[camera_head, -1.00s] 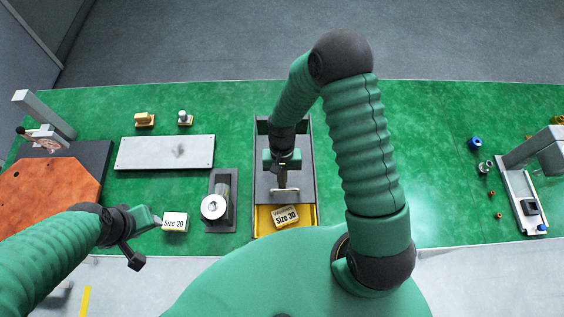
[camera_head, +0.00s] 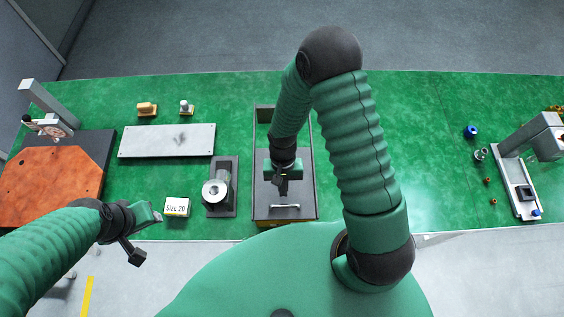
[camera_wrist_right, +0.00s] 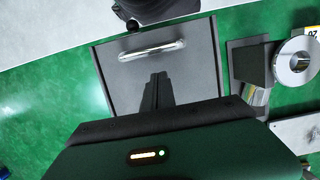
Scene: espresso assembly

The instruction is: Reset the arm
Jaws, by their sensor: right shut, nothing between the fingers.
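My right gripper (camera_head: 283,190) is over the grey sliding lid (camera_head: 264,206) of a long box, behind the lid's silver handle. In the right wrist view its dark fingers (camera_wrist_right: 157,88) are together with nothing between them, apart from the handle (camera_wrist_right: 152,51). The lid covers the near part of the box; the Size 30 box is hidden from view. My left gripper (camera_head: 153,214) is at the lower left, left of the white and yellow Size 20 box (camera_head: 177,207); its finger gap is not clear.
A dark stand with a metal cylinder (camera_head: 214,191) is left of the lid box. A white plate (camera_head: 166,141), an orange octagonal board (camera_head: 50,178) and small parts lie further left. A grey press (camera_head: 519,188) stands at the right. Green table right of my right arm is mostly clear.

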